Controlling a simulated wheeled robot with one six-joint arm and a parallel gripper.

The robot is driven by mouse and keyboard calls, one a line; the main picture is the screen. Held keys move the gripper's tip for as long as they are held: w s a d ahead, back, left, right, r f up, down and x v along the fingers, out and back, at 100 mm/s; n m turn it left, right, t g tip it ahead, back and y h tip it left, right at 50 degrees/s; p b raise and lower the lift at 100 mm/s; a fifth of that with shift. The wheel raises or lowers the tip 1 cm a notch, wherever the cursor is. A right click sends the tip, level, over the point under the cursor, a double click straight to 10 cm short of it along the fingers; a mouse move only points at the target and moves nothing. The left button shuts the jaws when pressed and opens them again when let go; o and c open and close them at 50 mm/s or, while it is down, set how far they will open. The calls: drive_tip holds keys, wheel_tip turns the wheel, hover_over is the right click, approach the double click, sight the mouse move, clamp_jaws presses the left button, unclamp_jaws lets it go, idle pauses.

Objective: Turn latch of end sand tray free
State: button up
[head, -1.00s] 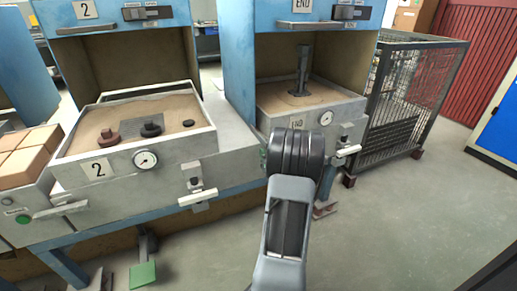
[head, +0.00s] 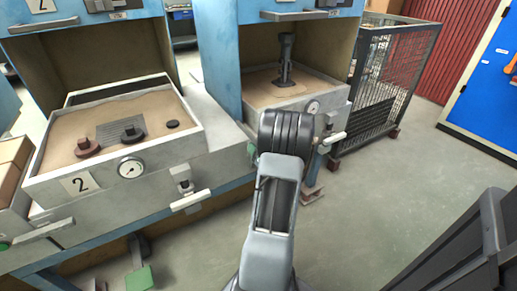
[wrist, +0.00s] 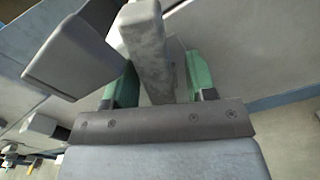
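The end sand tray (head: 335,104) sits in the blue station at the back centre, a dark upright part in its sand. Its latch (head: 331,139), with a pale bar handle, shows just right of my arm, at the tray's front right. A grey block (wrist: 68,55) is close on the left.
Sand tray 2 (head: 50,188) stands on the left with its own latch (head: 190,196). A wire cage (head: 385,85) stands right of the end station. A dark grey object (head: 465,250) fills the lower right corner. The floor (head: 390,185) between is clear.

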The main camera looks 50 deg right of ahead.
drive_tip(key=p+v, duration=0.3)
drive_tip(key=v, duration=1.1)
drive_tip(key=shift+w, duration=0.15)
